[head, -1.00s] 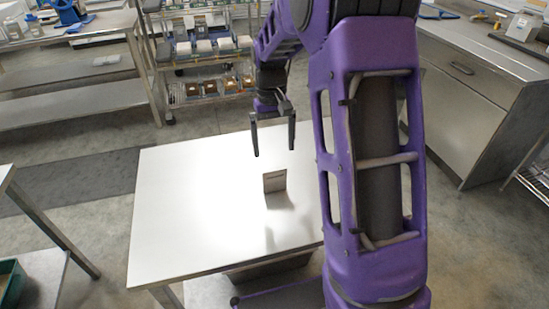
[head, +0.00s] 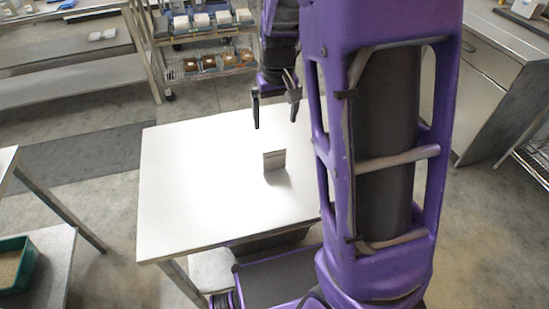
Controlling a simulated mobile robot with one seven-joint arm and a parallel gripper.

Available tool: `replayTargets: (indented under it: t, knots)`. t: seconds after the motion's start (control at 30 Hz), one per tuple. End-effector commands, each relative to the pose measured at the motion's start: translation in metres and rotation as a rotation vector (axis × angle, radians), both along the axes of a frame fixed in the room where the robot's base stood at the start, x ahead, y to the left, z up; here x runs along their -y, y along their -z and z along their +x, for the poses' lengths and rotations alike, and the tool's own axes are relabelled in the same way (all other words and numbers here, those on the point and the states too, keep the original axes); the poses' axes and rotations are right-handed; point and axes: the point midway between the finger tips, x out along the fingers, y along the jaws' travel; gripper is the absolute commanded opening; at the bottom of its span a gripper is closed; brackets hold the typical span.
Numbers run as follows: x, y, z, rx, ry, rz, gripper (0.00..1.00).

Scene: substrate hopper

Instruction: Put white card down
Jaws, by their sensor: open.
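A small upright card (head: 274,160) stands on the white table (head: 195,185), right of its middle. Its face looks greyish in the shade, and it casts a short shadow on the tabletop. My gripper (head: 275,112) hangs above and behind the card in the head view, with its two dark fingers spread apart. Nothing is between the fingers, and they are clear of the card. My purple arm hides the right edge of the table.
A wire rack (head: 210,60) with several small containers stands behind the table. A steel cabinet (head: 490,90) is at the right. A green bin (head: 15,265) sits on a low shelf at the lower left. The left part of the tabletop is bare.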

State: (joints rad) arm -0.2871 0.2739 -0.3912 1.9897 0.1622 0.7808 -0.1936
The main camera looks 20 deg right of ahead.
Motion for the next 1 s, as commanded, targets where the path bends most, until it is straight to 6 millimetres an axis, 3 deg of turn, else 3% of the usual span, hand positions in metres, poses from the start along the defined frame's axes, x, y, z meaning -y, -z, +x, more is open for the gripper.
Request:
replayTargets:
  t: [0.1,0.4,0.67,1.0]
  knots:
    - [0.001,0.032,0.002,-0.008,0.002,-0.002,1.0]
    - [0.001,0.089,0.01,-0.005,0.0,-0.001,1.0]
    - [0.001,0.108,0.012,-0.004,0.0,-0.001,1.0]
    - [0.004,0.152,0.016,-0.004,0.002,-0.001,1.0]
